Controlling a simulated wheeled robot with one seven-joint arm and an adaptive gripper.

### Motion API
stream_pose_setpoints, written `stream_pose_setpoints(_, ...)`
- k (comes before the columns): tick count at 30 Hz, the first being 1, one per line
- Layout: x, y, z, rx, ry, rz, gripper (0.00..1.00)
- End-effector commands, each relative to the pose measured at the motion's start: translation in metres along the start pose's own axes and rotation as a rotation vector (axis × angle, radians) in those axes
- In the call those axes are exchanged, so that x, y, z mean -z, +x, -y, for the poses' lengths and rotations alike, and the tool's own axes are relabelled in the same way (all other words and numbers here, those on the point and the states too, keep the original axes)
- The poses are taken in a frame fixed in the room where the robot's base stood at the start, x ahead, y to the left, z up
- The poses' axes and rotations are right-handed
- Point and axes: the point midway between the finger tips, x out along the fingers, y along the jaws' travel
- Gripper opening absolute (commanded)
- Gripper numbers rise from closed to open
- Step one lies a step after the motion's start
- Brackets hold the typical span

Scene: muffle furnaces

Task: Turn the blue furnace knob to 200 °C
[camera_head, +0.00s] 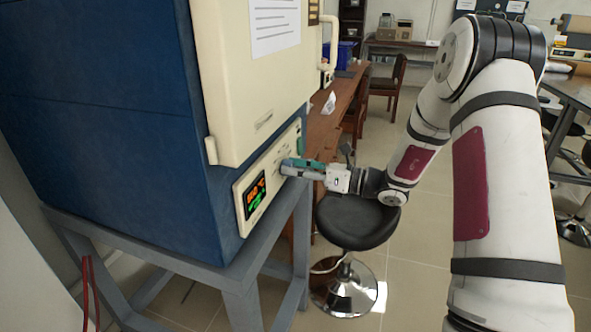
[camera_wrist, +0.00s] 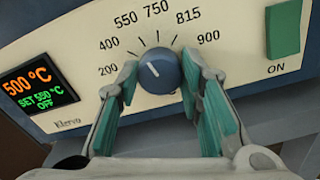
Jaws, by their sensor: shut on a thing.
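The blue furnace knob (camera_wrist: 160,71) is in the middle of the wrist view, on the cream control panel (camera_wrist: 85,30). Its white pointer line slants up and to the left, between the 400 and 550 marks as far as I can tell. The dial is printed from 200 at left to 900 at right. My gripper (camera_wrist: 160,75) has one teal-padded finger on each side of the knob and is shut on it. In the head view my gripper (camera_head: 288,167) reaches the panel from the right and hides the knob.
The display (camera_wrist: 37,84) reads 500 °C, a set value that looks like 550 °C, and OFF. A green switch (camera_wrist: 283,28) marked ON is at the right. The blue furnace (camera_head: 110,110) stands on a grey stand (camera_head: 165,258). A black stool (camera_head: 355,222) is below my gripper.

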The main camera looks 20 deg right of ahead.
Motion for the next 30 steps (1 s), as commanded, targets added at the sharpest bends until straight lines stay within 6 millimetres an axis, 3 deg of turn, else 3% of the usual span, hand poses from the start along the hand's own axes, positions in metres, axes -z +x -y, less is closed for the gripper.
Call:
stream_pose_setpoints(11, 0.0006, -0.0003, 0.0007, 0.001, -0.105, 0.0, 0.06)
stream_pose_setpoints(30, 0.0019, 0.0002, 0.0007, 0.0, -0.675, -0.001, 0.06)
